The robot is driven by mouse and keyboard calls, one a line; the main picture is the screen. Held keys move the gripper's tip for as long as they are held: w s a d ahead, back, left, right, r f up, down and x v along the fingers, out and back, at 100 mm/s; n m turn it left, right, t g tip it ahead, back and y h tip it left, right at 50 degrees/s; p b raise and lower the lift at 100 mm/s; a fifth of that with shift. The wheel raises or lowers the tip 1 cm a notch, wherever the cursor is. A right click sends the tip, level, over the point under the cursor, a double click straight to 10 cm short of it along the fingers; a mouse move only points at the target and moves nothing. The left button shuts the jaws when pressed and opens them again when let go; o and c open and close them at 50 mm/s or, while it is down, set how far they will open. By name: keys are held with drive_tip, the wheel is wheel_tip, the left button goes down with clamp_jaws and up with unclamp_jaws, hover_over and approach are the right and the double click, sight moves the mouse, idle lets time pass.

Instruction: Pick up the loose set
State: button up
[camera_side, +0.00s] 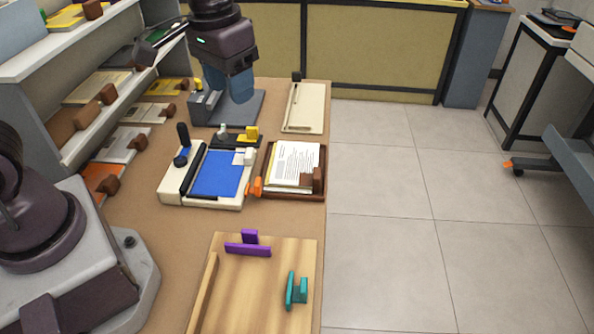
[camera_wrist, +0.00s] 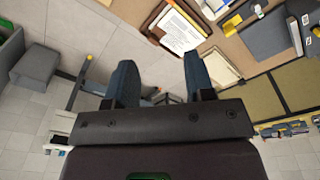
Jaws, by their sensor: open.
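A set of white printed sheets (camera_side: 290,163) lies in a brown tray (camera_side: 268,168) at the right edge of the brown counter. A brown block stands at the stack's front right corner. The sheets also show in the wrist view (camera_wrist: 178,30), at the top, beyond my fingers. My gripper (camera_side: 228,98) is at the back of the counter in the side view, behind the tray and to its left. In the wrist view my gripper (camera_wrist: 160,75) has its two blue-grey fingers wide apart, with nothing between them. It is apart from the sheets.
A white machine with a blue bed (camera_side: 218,173) stands left of the tray. An orange piece (camera_side: 255,187) sits between them. A pale board (camera_side: 303,108) lies behind the tray. A wooden board (camera_side: 265,290) with purple and teal pieces is in front. Shelves (camera_side: 85,95) line the left.

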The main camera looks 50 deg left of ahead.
sight(317, 170)
drive_tip(key=w+d+f+n+g, duration=0.1)
drive_tip(key=w+d+f+n, duration=0.2)
drive_tip(key=w+f+n, duration=0.85)
drive_tip(key=w+f+m, duration=0.1)
drive_tip(key=f, duration=0.3)
drive_tip(key=w+f+m, duration=0.1)
drive_tip(key=w+f, duration=0.1)
drive_tip(key=f, duration=0.3)
drive_tip(key=w+f+m, duration=0.1)
drive_tip(key=f, duration=0.3)
drive_tip(key=shift+w+a+f+m, duration=0.1)
drive_tip(key=shift+w+f+m, duration=0.25)
drive_tip(key=shift+f, duration=0.05)
clamp_jaws()
